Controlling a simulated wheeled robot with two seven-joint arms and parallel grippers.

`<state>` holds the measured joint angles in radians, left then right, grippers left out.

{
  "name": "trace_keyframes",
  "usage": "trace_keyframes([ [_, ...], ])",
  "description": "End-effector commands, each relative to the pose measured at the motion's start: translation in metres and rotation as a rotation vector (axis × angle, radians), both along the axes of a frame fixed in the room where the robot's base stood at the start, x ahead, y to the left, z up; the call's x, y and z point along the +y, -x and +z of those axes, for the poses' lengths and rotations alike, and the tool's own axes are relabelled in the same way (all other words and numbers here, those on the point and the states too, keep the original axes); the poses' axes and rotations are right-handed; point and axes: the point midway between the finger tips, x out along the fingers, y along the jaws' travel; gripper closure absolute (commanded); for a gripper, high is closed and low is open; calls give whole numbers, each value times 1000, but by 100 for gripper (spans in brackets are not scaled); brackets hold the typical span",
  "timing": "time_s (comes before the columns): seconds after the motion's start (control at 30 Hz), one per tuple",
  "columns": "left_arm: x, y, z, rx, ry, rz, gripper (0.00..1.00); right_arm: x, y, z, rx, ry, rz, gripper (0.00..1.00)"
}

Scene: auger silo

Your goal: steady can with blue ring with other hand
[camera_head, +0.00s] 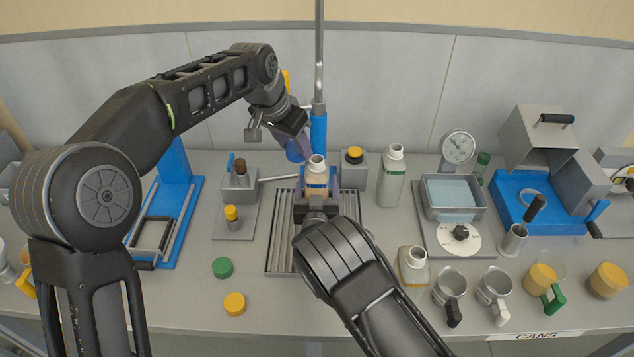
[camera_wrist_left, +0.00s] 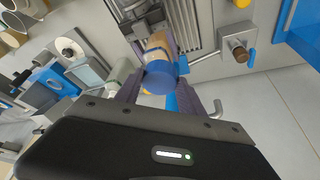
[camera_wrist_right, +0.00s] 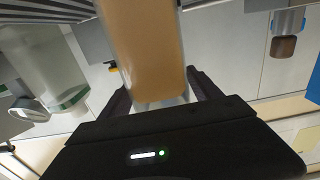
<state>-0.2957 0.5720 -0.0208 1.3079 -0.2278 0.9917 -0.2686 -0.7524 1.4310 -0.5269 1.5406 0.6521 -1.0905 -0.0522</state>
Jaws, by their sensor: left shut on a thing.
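The can with blue ring (camera_head: 317,178) is upright over the slotted tray, with its pale neck at the top. My right gripper (camera_head: 316,192) is around it, one finger on each side; its tan body (camera_wrist_right: 148,55) fills the right wrist view between the fingers. My left gripper (camera_head: 297,146) is behind and slightly left of the can's neck, shut on a round blue piece that looks like a cap (camera_wrist_left: 158,82). In the left wrist view this blue piece overlaps part of the can, so contact between them cannot be told.
A vertical pole with a blue sleeve (camera_head: 318,133) stands close behind the can. A green-ringed bottle (camera_head: 391,178) stands right of it. A green cap (camera_head: 222,267) and a yellow cap (camera_head: 234,303) lie at front left. Several mugs line the front right.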

Motion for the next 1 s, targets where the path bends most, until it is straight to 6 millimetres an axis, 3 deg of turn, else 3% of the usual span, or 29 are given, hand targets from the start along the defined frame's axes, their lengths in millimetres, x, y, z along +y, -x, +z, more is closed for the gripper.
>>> trace_keyframes([
  [0.13, 0, 0, 1, -1, 1, 0, 100, 1, -1, 2, -5, -1, 1, 15],
  [0.57, 0, 0, 1, -1, 1, 0, 100, 1, 9, 4, -7, -1, 1, 15],
  [1.0, 0, 0, 1, -1, 1, 0, 100, 1, 91, 4, -5, -1, 1, 15],
])
